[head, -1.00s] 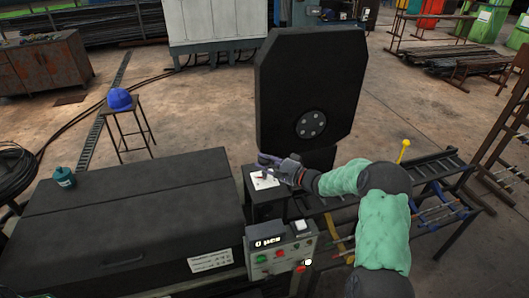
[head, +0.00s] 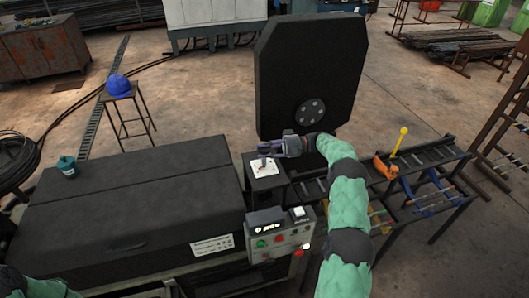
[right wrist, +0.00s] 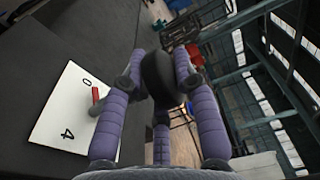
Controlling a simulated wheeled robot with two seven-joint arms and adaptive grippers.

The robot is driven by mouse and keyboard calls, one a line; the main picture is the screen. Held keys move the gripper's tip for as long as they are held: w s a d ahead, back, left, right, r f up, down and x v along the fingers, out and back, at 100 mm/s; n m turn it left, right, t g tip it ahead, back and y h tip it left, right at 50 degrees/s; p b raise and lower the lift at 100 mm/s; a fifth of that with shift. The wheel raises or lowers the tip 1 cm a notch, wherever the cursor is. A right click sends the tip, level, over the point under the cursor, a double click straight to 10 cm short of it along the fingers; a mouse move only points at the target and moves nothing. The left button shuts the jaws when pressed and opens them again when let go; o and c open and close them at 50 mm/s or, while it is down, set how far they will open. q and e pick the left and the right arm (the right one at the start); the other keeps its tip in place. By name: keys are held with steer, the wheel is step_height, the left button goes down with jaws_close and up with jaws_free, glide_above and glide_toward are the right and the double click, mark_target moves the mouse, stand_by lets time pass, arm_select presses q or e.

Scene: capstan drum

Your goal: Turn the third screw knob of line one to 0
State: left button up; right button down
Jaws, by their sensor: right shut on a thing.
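A white dial card (head: 264,168) lies on a small dark box beside the long black cabinet. In the right wrist view the card (right wrist: 60,118) shows the figures 0 and 4, and a red pointer (right wrist: 96,95) stands close to the 0. My right gripper (head: 266,148) reaches over the card from the right. In the right wrist view its purple fingers are shut on a dark rounded knob (right wrist: 160,75). The fingers hide part of the knob and card. My left gripper is out of view; only a green sleeve shows at the lower left.
A grey control box (head: 280,240) with a display and coloured buttons stands in front of the card. A large black plate (head: 312,65) rises behind it. The black cabinet (head: 135,205) fills the left. An orange fitting (head: 385,168) and yellow-knobbed lever (head: 403,132) are on the right rack.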

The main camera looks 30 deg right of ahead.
steer(key=shift+a+f+n+g+b, duration=0.1)
steer(key=shift+f+n+g+b, duration=0.3)
steer(key=shift+g, duration=0.3)
steer(key=shift+g+y, duration=0.3)
steer(key=shift+s, duration=0.1)
steer(key=c, duration=0.9)
jaws_free()
steer(key=shift+r, duration=0.2)
step_height(320, 180, up, 10)
steer(key=shift+r, duration=0.1)
